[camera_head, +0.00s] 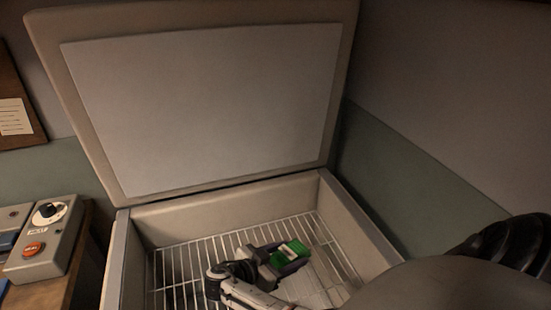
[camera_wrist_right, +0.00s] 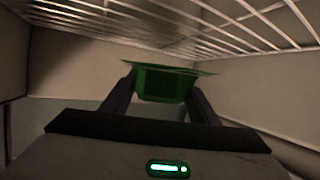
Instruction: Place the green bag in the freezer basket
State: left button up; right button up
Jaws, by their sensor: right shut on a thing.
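The green bag (camera_head: 291,251) is gripped over the wire freezer basket (camera_head: 185,262), inside the open chest freezer (camera_head: 126,262). My right gripper (camera_head: 284,256) is shut on it. In the right wrist view the green bag (camera_wrist_right: 162,84) sits between the two dark fingers of my right gripper (camera_wrist_right: 160,92), and the basket wires (camera_wrist_right: 225,25) show along the top. I cannot tell whether the bag touches the basket. My left gripper is not in view.
The freezer lid (camera_head: 200,100) stands open at the back. The freezer walls surround the basket, and the visible basket wires around the gripper look bare. A grey control box (camera_head: 45,243) with a knob and a red button sits on a wooden surface at the left.

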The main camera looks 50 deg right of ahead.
jog(key=shift+w+f+b, duration=0.1)
jog(key=shift+f+b, duration=0.85)
jog(key=shift+f, duration=2.2)
jog(key=o, duration=0.7)
jog(key=shift+f, duration=0.15)
jog(key=o, duration=0.4)
jog(key=shift+a+r, duration=0.15)
jog(key=shift+r, duration=0.1)
jog(key=v, duration=1.1)
jog(key=shift+a+r+b, duration=0.15)
jog(key=shift+a+b, duration=0.2)
